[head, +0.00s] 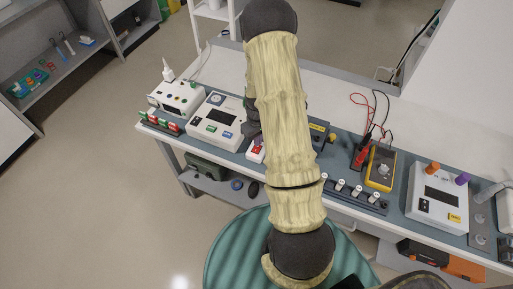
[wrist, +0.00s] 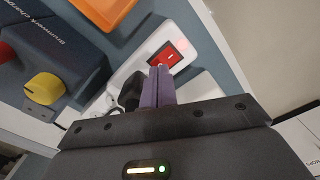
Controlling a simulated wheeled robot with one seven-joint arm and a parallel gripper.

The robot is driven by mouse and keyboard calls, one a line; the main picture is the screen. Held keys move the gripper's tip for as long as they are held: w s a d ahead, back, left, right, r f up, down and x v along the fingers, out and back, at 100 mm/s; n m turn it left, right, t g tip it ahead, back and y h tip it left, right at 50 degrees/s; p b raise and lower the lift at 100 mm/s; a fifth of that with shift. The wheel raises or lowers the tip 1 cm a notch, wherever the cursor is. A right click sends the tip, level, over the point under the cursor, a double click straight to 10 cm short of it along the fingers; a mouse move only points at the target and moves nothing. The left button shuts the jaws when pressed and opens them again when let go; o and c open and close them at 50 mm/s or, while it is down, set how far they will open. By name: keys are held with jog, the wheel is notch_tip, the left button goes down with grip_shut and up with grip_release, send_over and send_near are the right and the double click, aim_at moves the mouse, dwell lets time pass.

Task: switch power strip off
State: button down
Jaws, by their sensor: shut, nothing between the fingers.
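The white power strip (wrist: 133,64) lies on the bench in the wrist view, with a red rocker switch (wrist: 167,56) near its end. A black plug (wrist: 130,93) sits beside my fingers, on or near the strip. My gripper (wrist: 161,72) is shut and empty, its purple fingertips just short of the switch in the picture. I cannot tell whether they touch the strip. In the head view a small part of the power strip (head: 255,152) shows left of my arm, which hides the rest.
A dark device with a yellow knob (wrist: 44,88) and an orange tray (wrist: 105,10) lie close to the strip. In the head view, a white instrument (head: 215,122) stands left of my arm, and a yellow multimeter (head: 380,168) with leads stands right of it.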

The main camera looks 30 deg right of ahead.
jog(key=shift+f+b, duration=0.4)
jog(key=shift+f, duration=0.25)
dwell(0.3)
jog(key=shift+r, duration=0.1)
jog(key=shift+r+p, duration=2.65)
jog(key=shift+r, duration=0.85)
jog(key=shift+a, duration=0.1)
jog(key=s+a+r+t, duration=0.1)
jog(key=s+a+r, duration=0.5)
jog(key=r, duration=0.4)
jog(key=s+a+r+m+t, duration=0.1)
jog(key=s+a+r, duration=0.5)
jog(key=r, duration=0.4)
jog(key=shift+s+a+r+m+t, duration=0.3)
jog(key=shift+a+r, duration=0.05)
jog(key=shift+a, duration=0.35)
